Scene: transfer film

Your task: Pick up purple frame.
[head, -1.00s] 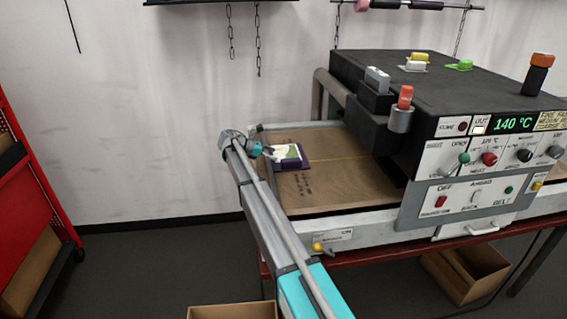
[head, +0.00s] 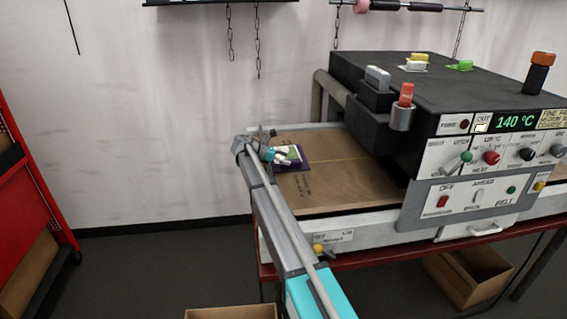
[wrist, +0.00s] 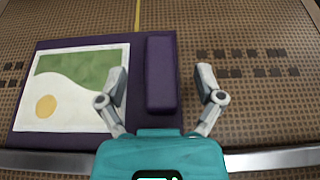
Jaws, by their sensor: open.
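The purple frame (wrist: 161,75) lies flat on the brown belt of the machine. It holds a picture (wrist: 70,85) of a green and white scene with a yellow disc, and a raised purple bar runs along its right side. In the head view the frame (head: 298,161) is partly hidden by my gripper. My gripper (wrist: 161,78) is open in the wrist view, its fingers on either side of the raised bar, the left one over the picture's edge and the right one over the belt. Whether the fingers touch the frame I cannot tell.
The brown belt (head: 335,185) is otherwise clear around the frame. The black machine housing (head: 440,85) with its control panel stands to the right. A metal rail (wrist: 265,162) runs along the belt's near edge. A red cabinet (head: 30,170) stands far left.

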